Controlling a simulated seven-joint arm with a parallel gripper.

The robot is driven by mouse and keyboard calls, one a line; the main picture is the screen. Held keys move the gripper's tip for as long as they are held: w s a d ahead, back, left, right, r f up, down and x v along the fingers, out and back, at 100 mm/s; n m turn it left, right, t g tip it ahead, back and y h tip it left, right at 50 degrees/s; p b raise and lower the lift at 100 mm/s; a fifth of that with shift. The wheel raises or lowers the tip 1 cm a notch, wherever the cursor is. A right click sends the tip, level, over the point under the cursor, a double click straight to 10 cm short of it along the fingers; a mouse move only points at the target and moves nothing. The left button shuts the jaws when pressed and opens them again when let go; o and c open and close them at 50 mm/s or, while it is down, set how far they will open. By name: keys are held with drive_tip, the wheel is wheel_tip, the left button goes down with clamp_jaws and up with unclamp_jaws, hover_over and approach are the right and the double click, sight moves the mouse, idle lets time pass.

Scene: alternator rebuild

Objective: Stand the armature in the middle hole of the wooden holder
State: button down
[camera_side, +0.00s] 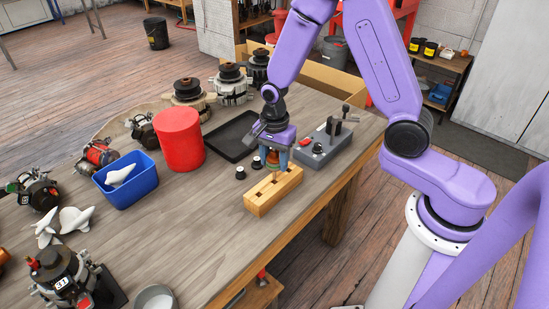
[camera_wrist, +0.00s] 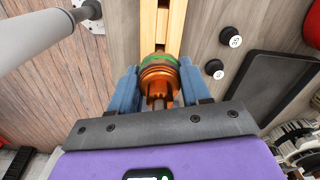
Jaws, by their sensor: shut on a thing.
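The wooden holder (camera_side: 274,191) is a pale block with holes along its top, near the right edge of the table. It also shows at the top of the wrist view (camera_wrist: 147,35), partly covered by the armature. My gripper (camera_side: 276,160) is above the holder's far part. In the wrist view my gripper (camera_wrist: 158,88) has its blue fingers on both sides of the armature (camera_wrist: 158,73), a copper-coloured cylinder with a green band, and is shut on it. In the side view the armature (camera_side: 272,160) is small between the fingers. I cannot tell whether its lower end is inside a hole.
Small black-and-white parts (camera_side: 240,173) lie left of the holder. A grey fixture (camera_side: 322,142) stands behind it on the right. A black tray (camera_side: 233,137), a red cylinder (camera_side: 179,139) and a blue bin (camera_side: 126,196) stand further left.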

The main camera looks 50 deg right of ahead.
sight(275, 178)
drive_tip(key=shift+f, duration=2.75)
idle(2.2)
drive_tip(key=shift+c, duration=2.2)
unclamp_jaws()
drive_tip(key=shift+r, duration=3.95)
